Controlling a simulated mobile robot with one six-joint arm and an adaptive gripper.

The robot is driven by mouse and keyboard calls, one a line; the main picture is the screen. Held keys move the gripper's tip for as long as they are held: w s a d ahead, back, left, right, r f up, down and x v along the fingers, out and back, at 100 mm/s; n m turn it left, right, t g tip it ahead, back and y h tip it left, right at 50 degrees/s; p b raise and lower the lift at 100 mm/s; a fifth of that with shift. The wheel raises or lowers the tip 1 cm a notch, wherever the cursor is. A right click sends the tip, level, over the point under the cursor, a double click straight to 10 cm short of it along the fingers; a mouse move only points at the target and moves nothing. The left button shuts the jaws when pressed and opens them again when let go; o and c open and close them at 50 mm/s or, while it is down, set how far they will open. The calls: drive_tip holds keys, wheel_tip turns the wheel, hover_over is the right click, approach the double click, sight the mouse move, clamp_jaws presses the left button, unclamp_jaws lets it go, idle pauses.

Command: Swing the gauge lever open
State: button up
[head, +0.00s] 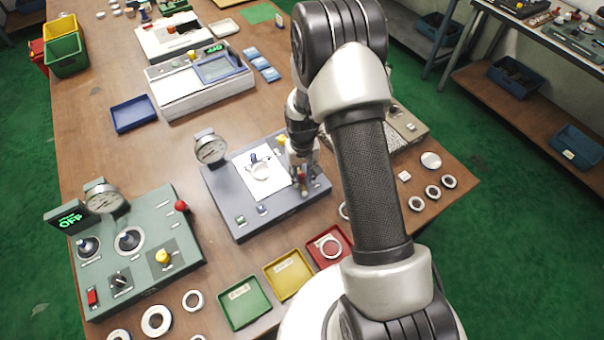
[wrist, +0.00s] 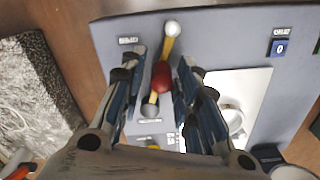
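The gauge station (head: 240,205) is a grey-blue box with a round dial (head: 210,148) and a white plate (head: 243,165) carrying a ring and a dark-tipped part. In the wrist view, the gauge lever (wrist: 169,46) is a yellow bar with a pale ball at its far end and a red grip (wrist: 161,76) along it. My gripper (wrist: 160,72) is open, with one finger on each side of the red grip and visible gaps between. In the head view my gripper (head: 302,170) is over the station's right side, and my arm hides part of that area.
A green control box (head: 150,230) stands at left. Green (head: 243,302), yellow (head: 288,273) and red (head: 329,246) trays line the front. Loose rings lie along the table's front and right. A grey textured block (wrist: 38,85) is beside the station in the wrist view.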

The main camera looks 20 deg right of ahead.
sight(302, 175)
drive_tip(key=shift+o, duration=0.6)
drive_tip(key=shift+r, duration=0.1)
wheel_tip(302, 175, up, 12)
drive_tip(key=shift+s, duration=0.1)
idle(0.5)
